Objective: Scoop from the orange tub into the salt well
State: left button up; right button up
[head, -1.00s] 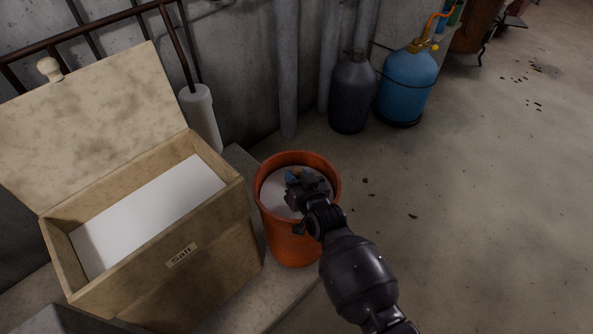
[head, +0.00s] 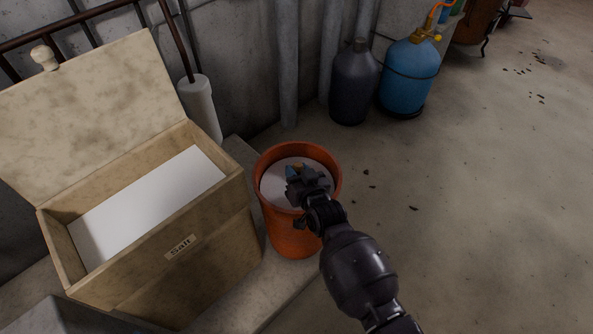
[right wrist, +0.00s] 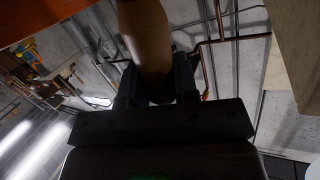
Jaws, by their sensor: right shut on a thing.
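The orange tub (head: 285,228) stands on a pale ledge, with white material (head: 273,183) inside it. My right gripper (head: 301,178) is over the tub's mouth, shut on a tan, rounded handle (right wrist: 147,45) that shows between its fingers in the right wrist view. Small blue and orange bits show at the fingertips in the head view. The rest of the held tool is hidden by the gripper. The salt well (head: 195,262) is a wooden box labelled "Salt" left of the tub, its lid (head: 90,115) open, with a flat white surface (head: 150,205) inside. My left gripper is not in view.
A white cylinder (head: 200,105) stands behind the box. A dark bottle (head: 352,88) and a blue bottle (head: 408,75) stand by the wall beside vertical pipes (head: 288,60). The floor at the right is mostly clear.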

jog(key=shift+n+t, duration=0.4)
jog(key=shift+t, duration=0.2)
jog(key=shift+w+r+p, duration=0.1)
jog(key=shift+r+p, duration=1.1)
jog(key=shift+r, duration=2.1)
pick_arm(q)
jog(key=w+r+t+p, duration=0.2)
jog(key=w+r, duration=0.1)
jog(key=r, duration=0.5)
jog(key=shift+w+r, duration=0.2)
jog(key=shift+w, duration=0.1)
pick_arm(e)
jog(key=shift+n+t+y, duration=0.3)
jog(key=shift+n+t, duration=0.3)
jog(key=shift+r, duration=3.05)
jog(key=o, duration=0.3)
jog(key=c, duration=0.3)
